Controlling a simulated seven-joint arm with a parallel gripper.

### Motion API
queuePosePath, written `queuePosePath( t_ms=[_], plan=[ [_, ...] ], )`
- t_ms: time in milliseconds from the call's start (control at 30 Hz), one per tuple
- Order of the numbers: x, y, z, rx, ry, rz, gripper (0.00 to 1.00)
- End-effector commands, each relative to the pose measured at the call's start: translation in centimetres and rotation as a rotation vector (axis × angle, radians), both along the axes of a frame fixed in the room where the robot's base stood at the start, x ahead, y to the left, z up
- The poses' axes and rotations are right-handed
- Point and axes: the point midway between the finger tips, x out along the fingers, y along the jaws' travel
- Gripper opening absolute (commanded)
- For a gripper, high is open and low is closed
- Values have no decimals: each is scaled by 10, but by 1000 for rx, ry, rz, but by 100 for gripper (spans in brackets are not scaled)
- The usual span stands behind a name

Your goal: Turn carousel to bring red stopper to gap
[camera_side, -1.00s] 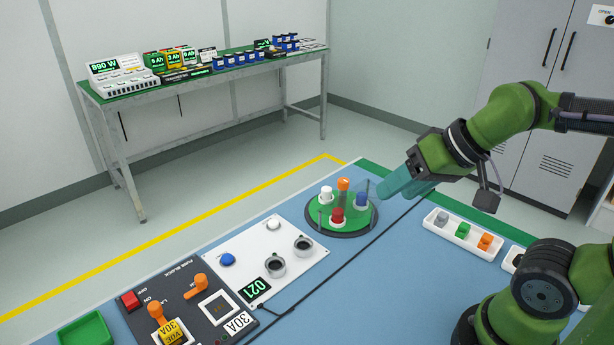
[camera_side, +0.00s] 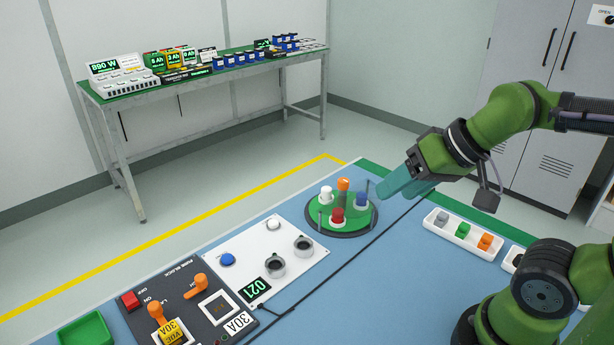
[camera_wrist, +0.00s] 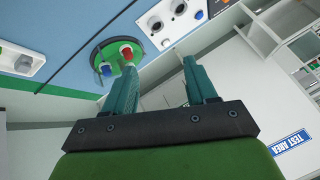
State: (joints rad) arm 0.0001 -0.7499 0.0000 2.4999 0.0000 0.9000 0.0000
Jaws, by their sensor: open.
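The carousel (camera_side: 350,226) is a green round plate on a dark base, set in the blue bench, with thin upright posts and a clear guard around it. On it stand a red stopper (camera_side: 337,215) at the front, a white one (camera_side: 326,193) at the left, a tall orange one (camera_side: 343,186) at the back and a blue one (camera_side: 361,199) at the right. My gripper (camera_side: 385,192) is open, just right of the carousel and above the bench. In the wrist view the red stopper (camera_wrist: 127,52) and blue stopper (camera_wrist: 106,70) show beyond my left finger, which hides part of the plate.
A white panel (camera_side: 240,243) with a blue button, two round knobs and a "021" display lies left of the carousel. A fuse block (camera_side: 190,312) with orange levers is farther left. A white tray (camera_side: 462,236) of small coloured pieces stands at the right.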

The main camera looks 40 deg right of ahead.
Motion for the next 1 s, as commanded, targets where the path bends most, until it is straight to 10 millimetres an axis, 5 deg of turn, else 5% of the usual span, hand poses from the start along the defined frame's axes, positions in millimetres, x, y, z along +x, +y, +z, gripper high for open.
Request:
queuePosePath(
  t_ms=[233,500,800,1000],
  plan=[
    [23,-10,-11,3,95,-31,57],
    [111,-54,0,-6,297,-126,57],
    [205,-123,-13,-47,539,-283,57],
    [237,-147,-9,-64,627,-380,57]
  ],
)
